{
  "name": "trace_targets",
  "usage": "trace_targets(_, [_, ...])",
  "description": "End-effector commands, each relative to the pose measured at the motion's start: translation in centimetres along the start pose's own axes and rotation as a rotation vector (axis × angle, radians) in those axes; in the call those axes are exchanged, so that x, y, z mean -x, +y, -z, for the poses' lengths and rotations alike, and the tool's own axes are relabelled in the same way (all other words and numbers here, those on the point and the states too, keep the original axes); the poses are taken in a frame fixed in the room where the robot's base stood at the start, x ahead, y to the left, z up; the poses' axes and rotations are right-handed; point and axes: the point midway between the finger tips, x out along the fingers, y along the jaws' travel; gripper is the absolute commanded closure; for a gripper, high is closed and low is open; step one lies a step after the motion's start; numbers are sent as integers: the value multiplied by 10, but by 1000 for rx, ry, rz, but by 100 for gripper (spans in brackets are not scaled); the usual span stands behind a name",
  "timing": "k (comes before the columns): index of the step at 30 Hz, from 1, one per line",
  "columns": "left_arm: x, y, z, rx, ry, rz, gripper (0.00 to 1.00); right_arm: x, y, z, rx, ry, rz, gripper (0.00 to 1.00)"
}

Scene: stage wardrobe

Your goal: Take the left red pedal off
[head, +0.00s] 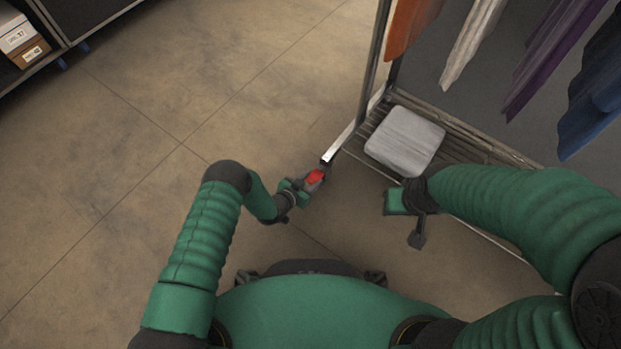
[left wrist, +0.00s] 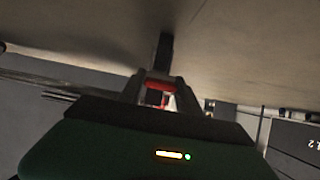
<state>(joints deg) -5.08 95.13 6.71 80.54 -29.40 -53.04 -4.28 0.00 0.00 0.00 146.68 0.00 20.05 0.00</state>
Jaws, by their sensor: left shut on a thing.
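The red pedal (head: 315,177) is at the near left corner of the clothes rack's base, by the end of a pale metal bar (head: 340,142). My left gripper (head: 310,181) is shut on the red pedal. In the left wrist view the red pedal (left wrist: 158,86) shows between the two dark fingers (left wrist: 158,94). I cannot tell whether the pedal still touches the bar. My right gripper (head: 418,238) hangs near the front edge of the rack; its fingers are small and dark, and their opening cannot be made out.
The rack's slatted shelf (head: 465,150) holds a grey folded block (head: 405,140). Orange, white, purple and blue garments (head: 590,90) hang above it. A dark shelf with boxes (head: 22,45) stands at the far left. The floor on the left is clear.

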Motion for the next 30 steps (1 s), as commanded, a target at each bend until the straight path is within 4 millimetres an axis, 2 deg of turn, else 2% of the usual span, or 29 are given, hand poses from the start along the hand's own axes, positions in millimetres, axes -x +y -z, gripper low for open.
trace_targets(14, [-2, 0, 3, -1, -14, 1, 100, 2, 0, 0, 0, 0, 0, 64])
trace_targets(15, [-2, 0, 3, -1, -13, 1, 56, 2, 0, 0, 0, 0, 0, 64])
trace_targets(19, [-1, 0, 2, -1, -14, 1, 39, 2, 0, 0, 0, 0, 0, 64])
trace_targets(27, [0, 0, 2, -1, -16, 0, 38, 2, 0, 0, 0, 0, 0, 64])
trace_targets(30, [6, 0, 3, 0, -17, 1, 38, 8, 0, 2, 0, 0, 0, 64])
